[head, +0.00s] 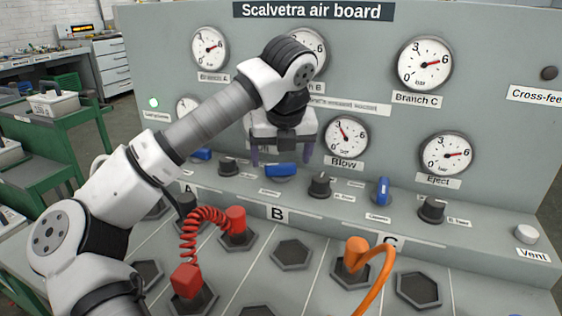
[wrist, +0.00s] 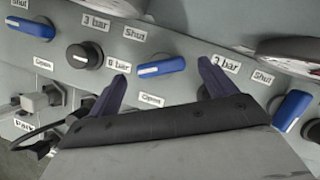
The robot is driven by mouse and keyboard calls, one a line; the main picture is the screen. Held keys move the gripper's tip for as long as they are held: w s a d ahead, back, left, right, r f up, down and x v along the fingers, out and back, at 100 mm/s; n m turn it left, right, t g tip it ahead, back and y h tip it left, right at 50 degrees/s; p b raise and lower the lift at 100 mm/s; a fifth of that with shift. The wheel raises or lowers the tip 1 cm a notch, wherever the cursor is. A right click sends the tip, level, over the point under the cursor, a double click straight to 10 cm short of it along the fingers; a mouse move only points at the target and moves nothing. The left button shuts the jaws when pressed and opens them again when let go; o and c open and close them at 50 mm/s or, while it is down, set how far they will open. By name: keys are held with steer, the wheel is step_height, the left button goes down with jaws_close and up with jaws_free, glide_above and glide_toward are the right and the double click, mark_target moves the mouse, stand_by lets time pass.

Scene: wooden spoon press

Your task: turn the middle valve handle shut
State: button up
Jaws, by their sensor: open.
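The middle valve handle is a blue lever (head: 281,171) on the ledge of the board, above the letter B. It lies roughly crosswise in the head view. In the wrist view the blue handle (wrist: 161,66) has a white stripe, with a "Shut" label above it and an "Open" label below. My gripper (head: 281,160) is open over this handle, fingers pointing down. In the wrist view the two dark purple fingertips of my gripper (wrist: 164,66) stand either side of the handle, with gaps. I cannot tell how far above it they are. Nothing is held.
Left handle (head: 201,154) lies crosswise; right handle (head: 384,191) stands upright in the picture. Black knobs (head: 228,167) (head: 320,186) sit close beside the handles. A red coiled hose (head: 205,219) and an orange hose (head: 377,275) rise in front. The gauge wall (head: 470,105) stands close behind.

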steer(key=shift+x, duration=1)
steer(key=c, duration=1)
steer(key=shift+m, duration=0.3)
steer(key=shift+w+a+r+m+h, duration=0.1)
steer(key=shift+m+h, duration=0.5)
steer(key=shift+m, duration=0.7)
steer(key=shift+a+m+h, duration=0.1)
steer(key=shift+m+h, duration=0.5)
steer(key=shift+m, duration=0.7)
steer(key=shift+d, duration=0.1)
